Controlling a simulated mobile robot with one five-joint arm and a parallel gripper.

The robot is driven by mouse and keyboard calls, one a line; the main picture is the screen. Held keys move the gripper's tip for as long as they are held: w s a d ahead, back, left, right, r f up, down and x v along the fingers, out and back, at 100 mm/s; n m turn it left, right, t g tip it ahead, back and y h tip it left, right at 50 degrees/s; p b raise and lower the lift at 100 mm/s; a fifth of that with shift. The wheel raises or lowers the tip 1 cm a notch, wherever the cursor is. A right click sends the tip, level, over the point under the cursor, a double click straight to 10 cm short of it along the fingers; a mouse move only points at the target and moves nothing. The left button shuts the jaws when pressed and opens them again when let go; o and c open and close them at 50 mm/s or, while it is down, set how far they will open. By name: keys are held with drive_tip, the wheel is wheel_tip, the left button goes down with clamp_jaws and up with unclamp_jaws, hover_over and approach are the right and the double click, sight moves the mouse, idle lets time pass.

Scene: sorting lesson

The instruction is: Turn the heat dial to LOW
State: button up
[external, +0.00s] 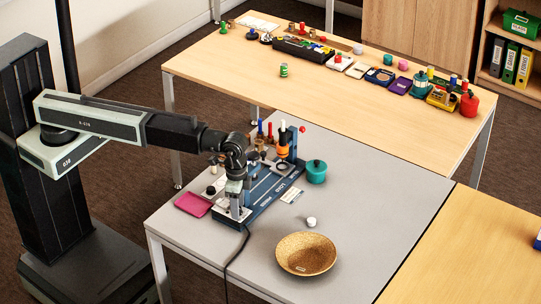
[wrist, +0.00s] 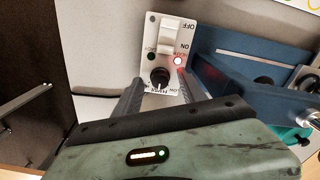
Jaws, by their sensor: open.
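The heat dial (wrist: 160,76) is a small black knob on a white panel (wrist: 151,50) in the wrist view. Lettering surrounds it, partly covered by my gripper; LOW seems to be near its lower right. I cannot read the dial's setting. My gripper (wrist: 158,90) is open, with one finger on each side of the dial; whether they touch it I cannot tell. In the external view my gripper (external: 236,207) points down at the near left end of the blue device (external: 262,196), and the dial is hidden there.
A white ON/OFF switch (wrist: 178,35) and a lit red lamp (wrist: 178,60) sit beside the dial. A magenta pad (external: 193,205), teal pot (external: 316,171) and woven bowl (external: 306,268) stand on the grey table.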

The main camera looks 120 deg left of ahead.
clamp_jaws()
drive_tip(key=shift+n, duration=0.3)
drive_tip(key=n, duration=0.3)
drive_tip(key=shift+n, duration=0.4)
drive_tip(key=n, duration=0.4)
drive_tip(key=shift+n, duration=0.7)
unclamp_jaws()
